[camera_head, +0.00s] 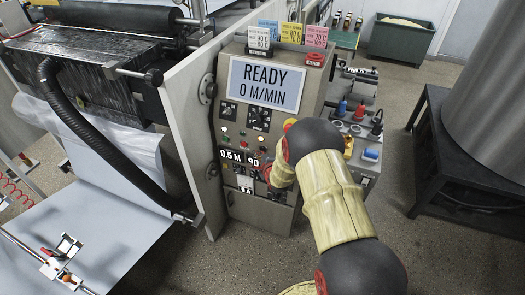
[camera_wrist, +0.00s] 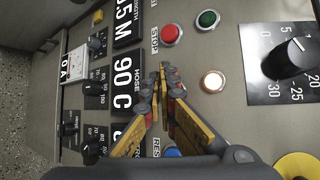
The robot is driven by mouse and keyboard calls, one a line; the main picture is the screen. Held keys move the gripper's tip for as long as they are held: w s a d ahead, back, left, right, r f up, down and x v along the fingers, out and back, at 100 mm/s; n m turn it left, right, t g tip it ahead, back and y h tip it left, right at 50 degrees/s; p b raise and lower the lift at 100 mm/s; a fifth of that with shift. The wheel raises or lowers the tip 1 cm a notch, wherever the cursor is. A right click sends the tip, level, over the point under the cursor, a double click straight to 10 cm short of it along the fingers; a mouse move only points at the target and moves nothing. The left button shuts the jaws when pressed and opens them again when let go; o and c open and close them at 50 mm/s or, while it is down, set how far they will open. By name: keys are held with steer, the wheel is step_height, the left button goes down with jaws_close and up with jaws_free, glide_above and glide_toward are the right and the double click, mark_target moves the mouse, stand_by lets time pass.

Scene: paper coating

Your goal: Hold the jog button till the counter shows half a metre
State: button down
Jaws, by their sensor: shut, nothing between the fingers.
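The length counter (camera_head: 231,155) on the grey machine panel reads 0.5 M in the head view; the wrist view shows part of its digits (camera_wrist: 124,22). My gripper (camera_wrist: 163,72) is shut and empty, its fingertips in front of the panel between the red STOP button (camera_wrist: 172,34) and the blue button (camera_wrist: 172,152) by a RESET label. I cannot tell whether the tips touch the panel. A lit whitish button (camera_wrist: 213,80) is right of the tips, apart from them. No jog label is legible; the panel directly behind the fingers is hidden.
The screen (camera_head: 265,84) reads READY, 0 M/MIN. A green button (camera_wrist: 207,19), a large black dial (camera_wrist: 290,58) and a yellow-ringed control (camera_wrist: 297,166) are near my gripper. The HOSE display (camera_wrist: 123,84) reads 90 C. A dark table (camera_head: 465,165) stands at right.

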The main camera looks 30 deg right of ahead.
steer(key=shift+s+a, duration=0.2)
steer(key=shift+a, duration=0.1)
steer(key=s+a, duration=0.1)
steer(key=a, duration=0.1)
steer(key=s+a, duration=0.1)
steer(key=s, duration=0.1)
steer(key=shift+a+p, duration=0.4)
stand_by(0.7)
